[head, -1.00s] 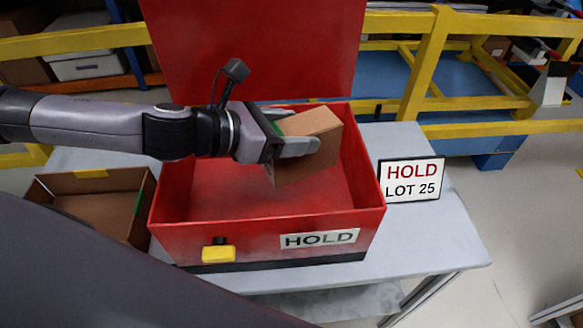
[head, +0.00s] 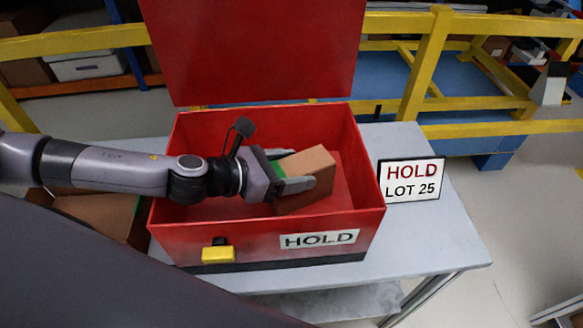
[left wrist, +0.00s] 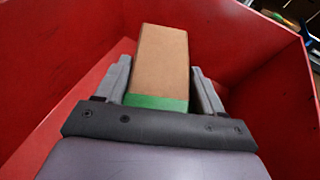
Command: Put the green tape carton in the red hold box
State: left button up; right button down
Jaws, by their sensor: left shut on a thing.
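The green tape carton (head: 312,176) is a brown cardboard box with a band of green tape at its near end. My left gripper (head: 292,183) is shut on it, and both are inside the open red hold box (head: 240,232). In the left wrist view the carton (left wrist: 162,65) sits between the two fingers of the gripper (left wrist: 158,95), with the red walls (left wrist: 60,60) around it. The carton is tilted in the head view. I cannot tell whether it touches the box floor. My right gripper is not in view.
The red lid (head: 255,50) stands open at the back. A HOLD LOT 25 sign (head: 411,180) stands right of the box on the grey table (head: 430,235). A cardboard tray (head: 105,213) lies at the left, partly behind my arm. A yellow rail (head: 480,130) runs behind.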

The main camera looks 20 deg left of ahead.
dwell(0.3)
pick_arm(q)
jog(key=shift+f, duration=0.2)
jog(key=o, duration=1.4)
jog(key=shift+r, duration=0.2)
jog(key=b+v, duration=0.1)
jog(key=v, duration=1.1)
jog(key=shift+d, duration=0.15)
